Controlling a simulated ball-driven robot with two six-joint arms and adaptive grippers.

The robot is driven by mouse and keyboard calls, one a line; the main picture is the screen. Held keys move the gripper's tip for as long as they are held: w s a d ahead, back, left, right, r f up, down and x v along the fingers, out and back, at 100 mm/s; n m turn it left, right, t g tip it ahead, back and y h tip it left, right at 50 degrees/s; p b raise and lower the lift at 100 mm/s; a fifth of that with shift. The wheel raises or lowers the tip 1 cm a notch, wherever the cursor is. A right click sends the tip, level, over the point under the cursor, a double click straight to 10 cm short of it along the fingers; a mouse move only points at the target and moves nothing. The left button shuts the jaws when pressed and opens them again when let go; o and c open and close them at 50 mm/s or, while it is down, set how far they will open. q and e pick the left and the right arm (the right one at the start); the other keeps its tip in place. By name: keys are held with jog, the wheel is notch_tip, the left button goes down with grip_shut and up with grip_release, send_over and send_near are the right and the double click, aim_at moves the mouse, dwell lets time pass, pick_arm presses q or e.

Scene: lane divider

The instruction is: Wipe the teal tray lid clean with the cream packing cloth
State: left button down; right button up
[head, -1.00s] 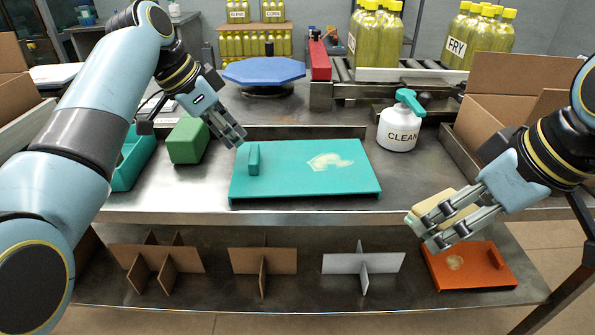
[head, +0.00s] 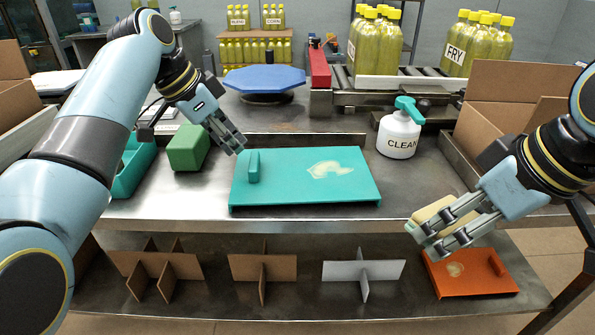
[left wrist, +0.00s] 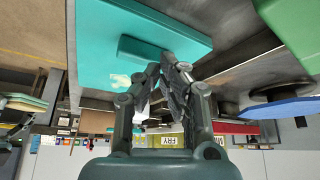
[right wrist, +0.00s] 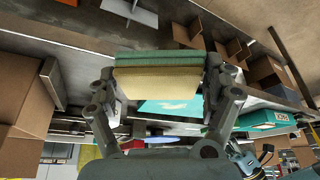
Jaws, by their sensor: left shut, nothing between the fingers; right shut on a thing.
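The teal tray lid (head: 300,190) lies flat on the metal table, with a teal handle block at its left and a pale smear (head: 330,169) right of its middle. My right gripper (head: 428,243) is shut on the cream cloth (head: 432,211), off the table's front edge, right of and nearer than the lid. In the right wrist view the cloth (right wrist: 160,82) is a cream pad with a green layer, between the fingers. My left gripper (head: 238,146) is shut and empty by the lid's back left corner, near the handle. The left wrist view shows the lid (left wrist: 180,18) too.
A white spray bottle (head: 398,135) stands right of the lid. A green block (head: 187,148) and a teal bin (head: 133,168) are at left. An orange lid (head: 475,275) with a pale spot and several dividers lie on the lower shelf. A cardboard box (head: 505,100) stands at right.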

aim_at(244, 169)
pick_arm(q)
jog(key=shift+f+b, duration=0.75)
jog(key=shift+f, duration=1.25)
pick_arm(e)
jog(key=shift+f, duration=0.8)
pick_arm(q)
notch_tip(244, 169, up, 6)
jog(key=p, duration=0.7)
jog(key=shift+r, duration=0.15)
pick_arm(e)
notch_tip(244, 169, up, 8)
jog(key=shift+f, duration=0.1)
jog(key=shift+w, duration=0.1)
